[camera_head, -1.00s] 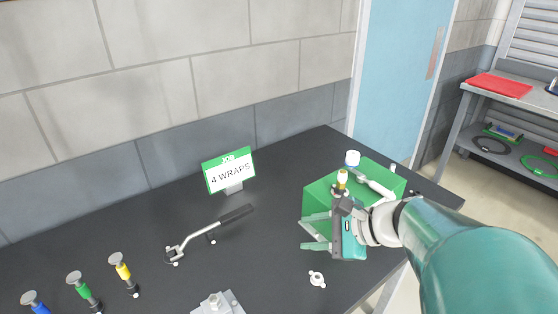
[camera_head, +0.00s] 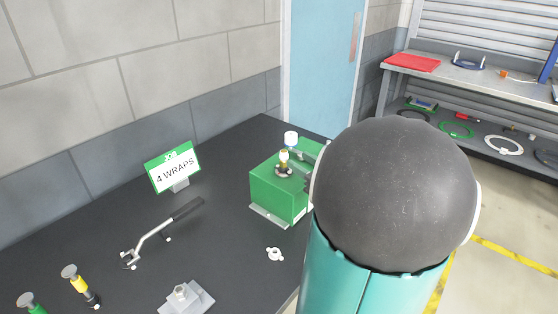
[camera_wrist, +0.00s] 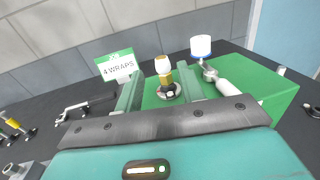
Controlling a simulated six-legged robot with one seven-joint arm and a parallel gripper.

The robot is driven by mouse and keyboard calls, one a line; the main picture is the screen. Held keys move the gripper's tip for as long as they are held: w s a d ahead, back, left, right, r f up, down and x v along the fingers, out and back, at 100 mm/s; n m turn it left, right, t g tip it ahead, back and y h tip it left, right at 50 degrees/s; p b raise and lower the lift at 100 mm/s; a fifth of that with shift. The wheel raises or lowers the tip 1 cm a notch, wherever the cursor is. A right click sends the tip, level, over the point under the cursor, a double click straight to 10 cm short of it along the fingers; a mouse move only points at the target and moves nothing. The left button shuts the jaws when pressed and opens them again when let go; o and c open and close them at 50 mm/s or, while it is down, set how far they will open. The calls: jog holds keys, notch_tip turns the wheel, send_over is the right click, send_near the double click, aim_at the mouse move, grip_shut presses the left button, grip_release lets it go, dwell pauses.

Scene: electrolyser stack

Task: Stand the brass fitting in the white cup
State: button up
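The brass fitting (camera_head: 283,158) has a pale top and stands upright on the green box; it also shows in the wrist view (camera_wrist: 165,78), in a dark round base. A small white cylinder, which looks like the white cup (camera_head: 291,138), stands just behind it; in the wrist view the white cup (camera_wrist: 201,42) is to its right, with a blue lower band. Its inside is not visible. My gripper (camera_wrist: 160,74) is open, its two green fingers apart on either side of the fitting in the picture. Contact cannot be told. The head view mostly hides my gripper behind my arm.
The green box (camera_head: 272,198) stands on the dark table (camera_head: 230,235). A silver fitting with a white handle (camera_wrist: 228,87) lies on its top. A "4 WRAPS" sign (camera_head: 173,168), a black-handled lever tool (camera_head: 160,232) and a small white flanged part (camera_head: 275,254) are left of my arm.

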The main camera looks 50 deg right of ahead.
aim_at(286, 152)
jog(key=shift+w+d, duration=0.2)
jog(key=shift+w, duration=0.75)
jog(key=shift+w+d+f, duration=0.1)
jog(key=shift+w, duration=1.3)
jog(key=shift+w+d+f, duration=0.1)
jog(key=shift+w, duration=1.3)
grip_shut()
